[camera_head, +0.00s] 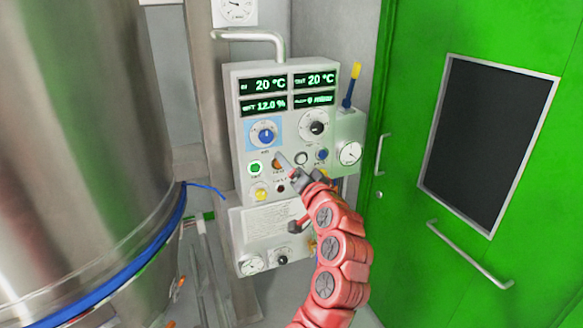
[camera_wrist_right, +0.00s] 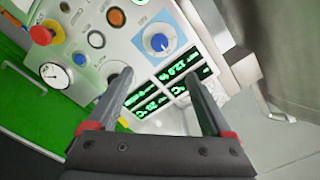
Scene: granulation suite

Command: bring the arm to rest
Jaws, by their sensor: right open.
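My right arm (camera_head: 330,250) is red and reaches up from the bottom of the head view. Its gripper (camera_head: 283,165) is in front of the lower part of a control panel (camera_head: 245,140). In the right wrist view the two fingers of the right gripper (camera_wrist_right: 160,85) are spread apart with nothing between them. Behind them are the panel's green displays (camera_wrist_right: 165,85) and a blue knob (camera_wrist_right: 158,43). I cannot tell whether a finger touches the panel. The left gripper is not in view.
A large steel vessel (camera_head: 80,130) with a blue band stands at the left. A green door (camera_head: 410,140) with a dark window (camera_head: 485,140) and a handle (camera_head: 468,255) is at the right. A lever with a yellow top (camera_head: 351,85) rises beside the panel. A gauge (camera_head: 349,153) sits below it.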

